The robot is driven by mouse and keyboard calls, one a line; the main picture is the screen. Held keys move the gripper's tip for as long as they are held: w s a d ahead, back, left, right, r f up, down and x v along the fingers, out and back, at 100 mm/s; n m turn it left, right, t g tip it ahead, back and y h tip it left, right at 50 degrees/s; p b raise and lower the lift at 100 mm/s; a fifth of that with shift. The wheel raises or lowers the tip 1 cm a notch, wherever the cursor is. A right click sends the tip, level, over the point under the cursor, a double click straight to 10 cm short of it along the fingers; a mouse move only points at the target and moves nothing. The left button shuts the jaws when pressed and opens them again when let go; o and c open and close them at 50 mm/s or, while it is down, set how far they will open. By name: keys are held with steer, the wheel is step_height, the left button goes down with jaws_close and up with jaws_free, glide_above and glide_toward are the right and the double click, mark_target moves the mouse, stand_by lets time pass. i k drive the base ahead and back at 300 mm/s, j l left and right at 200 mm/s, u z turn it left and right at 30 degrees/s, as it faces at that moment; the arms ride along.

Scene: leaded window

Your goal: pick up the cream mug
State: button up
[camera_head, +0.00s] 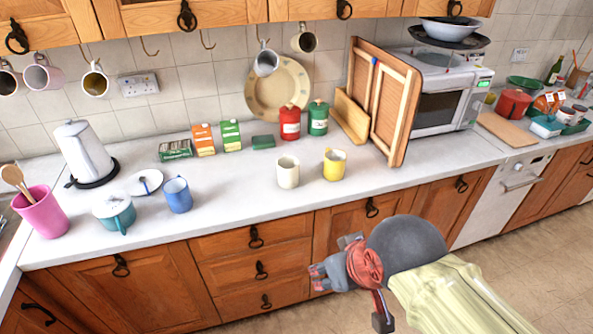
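A blue mug (178,195), a teal pot (114,212) and a pink utensil holder (41,211) stand to the left. Red (290,122) and green (318,117) canisters stand behind. A wooden frame (395,110) leans at right. Worktop between the blue and cream mugs is clear.

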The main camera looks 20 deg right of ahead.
mark_target(288, 166)
steer(key=i+j, duration=0.15)
steer(key=j, duration=0.15)
steer(key=i+j, duration=0.15)
steer(key=j, duration=0.2)
steer(key=i+j, duration=0.15)
steer(key=j, duration=0.15)
steer(key=i+j, duration=0.1)
steer(key=j, duration=0.25)
steer(key=i+j+z, duration=0.1)
steer(key=z, duration=0.35)
steer(key=j+z, duration=0.5)
steer(key=z, duration=0.35)
